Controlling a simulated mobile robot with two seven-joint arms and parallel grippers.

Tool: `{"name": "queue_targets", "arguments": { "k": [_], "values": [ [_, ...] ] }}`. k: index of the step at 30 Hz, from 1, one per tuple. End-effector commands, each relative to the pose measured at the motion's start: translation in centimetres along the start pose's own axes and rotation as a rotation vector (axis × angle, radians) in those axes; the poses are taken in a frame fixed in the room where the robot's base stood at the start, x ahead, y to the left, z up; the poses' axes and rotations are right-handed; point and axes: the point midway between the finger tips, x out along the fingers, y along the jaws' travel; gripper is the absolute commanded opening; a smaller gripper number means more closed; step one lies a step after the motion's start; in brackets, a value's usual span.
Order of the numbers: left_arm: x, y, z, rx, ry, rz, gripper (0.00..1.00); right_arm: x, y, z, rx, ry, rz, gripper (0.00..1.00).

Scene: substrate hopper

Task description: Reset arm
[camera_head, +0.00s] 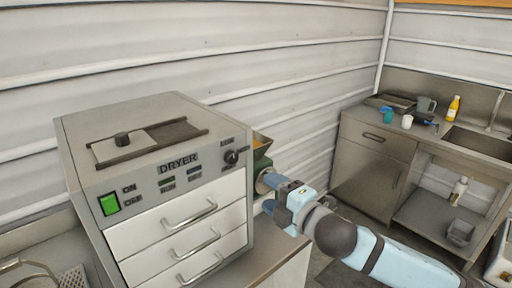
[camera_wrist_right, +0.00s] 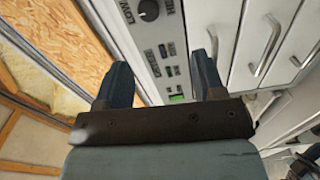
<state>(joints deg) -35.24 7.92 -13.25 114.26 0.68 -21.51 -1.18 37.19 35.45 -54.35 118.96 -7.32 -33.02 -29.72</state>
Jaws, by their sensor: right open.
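My right arm comes in from the lower right in the head view. Its gripper (camera_head: 268,190) is beside the right side of the grey dryer (camera_head: 150,182), in front of a dark green hopper-like object (camera_head: 262,165) that it partly hides. In the right wrist view the two fingers of the right gripper (camera_wrist_right: 162,75) stand apart with nothing between them. Beyond them the dryer's control panel (camera_wrist_right: 158,45) and white drawers show. Whether the fingers touch anything in the head view is hard to tell.
The dryer's three drawers look closed, and its green switch (camera_head: 109,204) is on the left. A steel sink counter (camera_head: 375,135) at the back right holds a yellow bottle (camera_head: 453,108) and cups. A wire handle (camera_head: 28,268) shows at the lower left.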

Motion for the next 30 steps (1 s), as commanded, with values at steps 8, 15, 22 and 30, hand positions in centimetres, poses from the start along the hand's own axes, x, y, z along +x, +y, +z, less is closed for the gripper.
{"name": "queue_targets", "arguments": {
  "k": [8,15,22,30],
  "values": [
    [-0.2,-0.1,-0.2,0.001,-0.001,-0.002,0.43,-2.6,-9.3,-1.3,0.471,-0.059,-0.073,0.63],
    [-0.4,-0.1,-0.4,0.002,-0.002,-0.003,0.43,-7.6,-18.5,-1.3,0.892,-0.204,-0.122,0.63],
    [-0.6,-0.2,-0.7,0.002,-0.002,-0.005,0.43,-15.7,-28.0,-1.6,1.258,-0.425,-0.149,0.63],
    [-0.8,-0.2,-0.8,0.001,-0.002,-0.006,0.43,-25.3,-35.5,-2.6,1.513,-0.666,-0.149,0.63]
  ]
}}
